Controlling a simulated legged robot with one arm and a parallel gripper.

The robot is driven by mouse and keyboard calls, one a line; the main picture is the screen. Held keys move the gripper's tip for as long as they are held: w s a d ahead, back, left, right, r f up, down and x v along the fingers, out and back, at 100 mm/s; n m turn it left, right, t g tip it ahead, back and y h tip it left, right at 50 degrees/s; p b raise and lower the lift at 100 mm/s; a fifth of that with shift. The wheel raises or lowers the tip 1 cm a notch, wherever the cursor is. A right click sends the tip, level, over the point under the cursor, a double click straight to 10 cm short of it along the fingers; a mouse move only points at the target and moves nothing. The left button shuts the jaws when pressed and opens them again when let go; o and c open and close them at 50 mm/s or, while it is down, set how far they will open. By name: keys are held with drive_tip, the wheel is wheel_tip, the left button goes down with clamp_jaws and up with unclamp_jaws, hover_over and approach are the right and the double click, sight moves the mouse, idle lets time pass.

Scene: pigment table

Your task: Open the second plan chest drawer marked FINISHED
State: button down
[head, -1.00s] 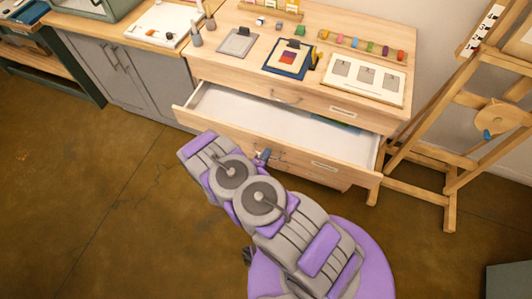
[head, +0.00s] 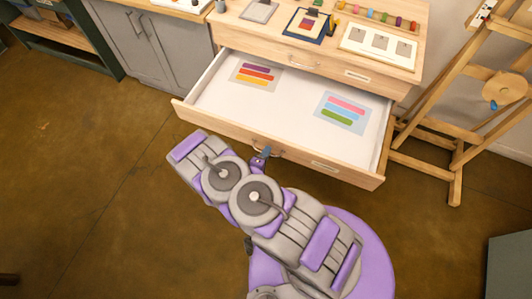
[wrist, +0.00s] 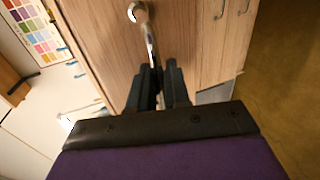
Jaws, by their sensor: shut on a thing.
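The plan chest's second drawer (head: 225,92) from the top is pulled well out, its white inside showing. Its wooden front (head: 215,118) has a metal handle (head: 280,153) and a pale label (head: 325,167) too small to read. My gripper (head: 262,155) is at the handle in the head view, partly hidden by my arm. In the wrist view, the gripper (wrist: 158,78) is shut on the curved metal handle (wrist: 149,38), with the drawer's wood front (wrist: 105,42) just beyond.
Two sheets with coloured stripes, one warm (head: 256,74) and one pink, blue and green (head: 345,112), lie in the drawer. The top drawer (head: 300,65) above is shut. A wooden easel (head: 460,105) stands close on the right. The brown floor (head: 90,190) at left is clear.

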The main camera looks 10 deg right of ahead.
drive_tip(key=shift+s+f, duration=0.15)
drive_tip(key=c, duration=1.3)
unclamp_jaws()
drive_tip(key=shift+c, duration=0.2)
drive_tip(key=p+v, duration=0.2)
drive_tip(key=v, duration=1.5)
drive_tip(key=shift+a, duration=0.2)
